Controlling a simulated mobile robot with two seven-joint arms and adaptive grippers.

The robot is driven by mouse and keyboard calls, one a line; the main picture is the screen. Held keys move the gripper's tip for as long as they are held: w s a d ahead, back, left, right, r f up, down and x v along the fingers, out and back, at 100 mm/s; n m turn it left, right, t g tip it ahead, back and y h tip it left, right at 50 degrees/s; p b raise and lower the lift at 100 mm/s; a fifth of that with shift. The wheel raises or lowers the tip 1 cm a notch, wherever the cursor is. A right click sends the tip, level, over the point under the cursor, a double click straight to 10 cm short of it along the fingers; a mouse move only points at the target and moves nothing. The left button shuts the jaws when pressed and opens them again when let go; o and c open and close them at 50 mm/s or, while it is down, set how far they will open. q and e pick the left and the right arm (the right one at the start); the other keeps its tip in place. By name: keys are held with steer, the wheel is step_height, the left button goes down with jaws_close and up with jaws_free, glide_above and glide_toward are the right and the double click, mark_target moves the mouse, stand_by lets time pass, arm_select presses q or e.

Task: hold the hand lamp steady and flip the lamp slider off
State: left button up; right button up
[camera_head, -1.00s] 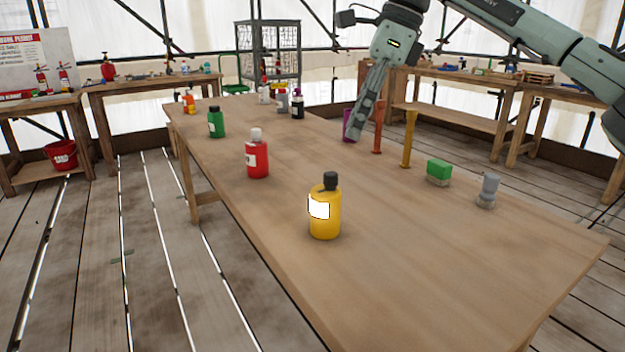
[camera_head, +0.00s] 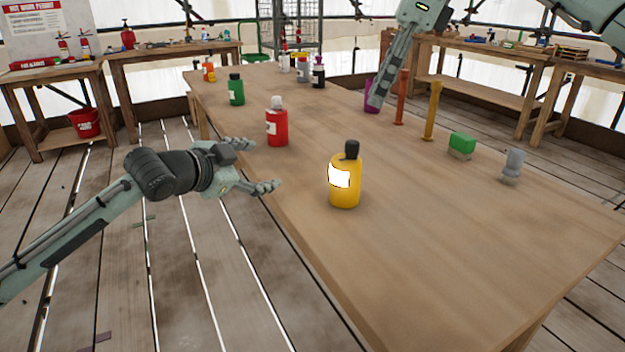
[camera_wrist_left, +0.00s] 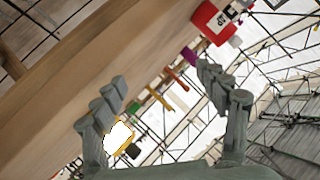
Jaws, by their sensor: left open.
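A yellow bottle-shaped thing (camera_head: 345,187) with a black top and a bright white panel stands upright on the wooden table, near its left edge. It looks like the hand lamp; I cannot make out a slider. In the left wrist view it (camera_wrist_left: 119,137) shows partly behind a finger. My left gripper (camera_head: 258,165) is open and empty, left of the lamp and apart from it, by the table's edge. Its spread fingers also show in the left wrist view (camera_wrist_left: 162,78). My right gripper (camera_head: 377,102) is farther back over the table, beside a purple thing (camera_head: 371,96); its fingers overlap.
A red bottle (camera_head: 277,128) and a green bottle (camera_head: 236,91) stand behind the lamp. Orange (camera_head: 401,98) and yellow (camera_head: 432,112) posts, a green block (camera_head: 462,143) and a grey piece (camera_head: 513,166) stand to the right. The table (camera_head: 450,270) is clear at the front.

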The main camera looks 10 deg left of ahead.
mark_target(333, 182)
arm_select(q)
steer(key=s+d+g+h, duration=0.1)
steer(key=s+d, duration=0.1)
steer(key=d, duration=0.1)
steer(key=s+d+n+g+h, duration=0.1)
steer(key=s+d+h, duration=0.1)
steer(key=d, duration=0.2)
steer(key=s+d+r+n+g+h, duration=0.1)
steer(key=s+d, duration=0.1)
steer(key=d, duration=0.2)
steer(key=shift+s+d+g+h, duration=0.2)
steer(key=shift+g+h, duration=0.1)
steer(key=shift+d, duration=0.4)
steer(key=shift+x, duration=3.65)
steer(key=shift+c, duration=0.6)
